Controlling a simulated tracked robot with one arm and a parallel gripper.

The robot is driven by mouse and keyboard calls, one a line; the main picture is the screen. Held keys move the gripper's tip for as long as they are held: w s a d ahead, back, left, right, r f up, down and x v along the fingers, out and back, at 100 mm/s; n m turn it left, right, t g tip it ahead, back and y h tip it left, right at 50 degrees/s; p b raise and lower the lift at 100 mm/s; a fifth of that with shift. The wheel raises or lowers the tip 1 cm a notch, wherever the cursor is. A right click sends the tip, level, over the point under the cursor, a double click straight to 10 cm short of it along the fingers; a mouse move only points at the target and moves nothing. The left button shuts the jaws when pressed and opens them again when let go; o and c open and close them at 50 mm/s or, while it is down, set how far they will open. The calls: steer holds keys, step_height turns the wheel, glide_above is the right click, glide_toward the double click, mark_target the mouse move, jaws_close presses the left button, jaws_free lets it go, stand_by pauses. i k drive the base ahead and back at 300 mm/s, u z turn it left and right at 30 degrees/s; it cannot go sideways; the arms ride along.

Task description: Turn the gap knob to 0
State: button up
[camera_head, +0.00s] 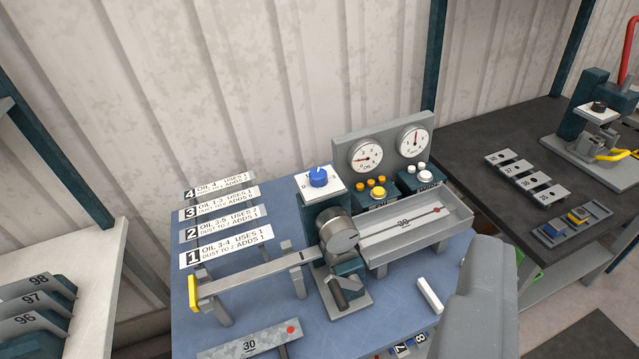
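A blue knob (318,177) with a pointer ridge sits on a white dial plate (320,187) on top of the bender post, near the middle of the picture. The marks on the plate are too small to read, so I cannot tell its setting or whether it is labelled gap. Another knob, dark, sits on a white plate on the machine at the far right (599,107). A large grey body at the lower right (478,315) looks like part of my gripper or arm. Its fingertips do not show clearly, and it is well apart from the blue knob.
Two gauges (366,156) stand behind the grey tray (400,240), with orange, yellow and white buttons below them. Numbered label strips (225,247) lie left of the post. A horizontal bar (260,272) with a yellow end extends left. A dark bench (500,135) holds several plates.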

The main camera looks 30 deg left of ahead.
mark_target(318, 177)
steer(key=u, duration=0.1)
steer(key=i, duration=1.15)
steer(key=u, duration=0.35)
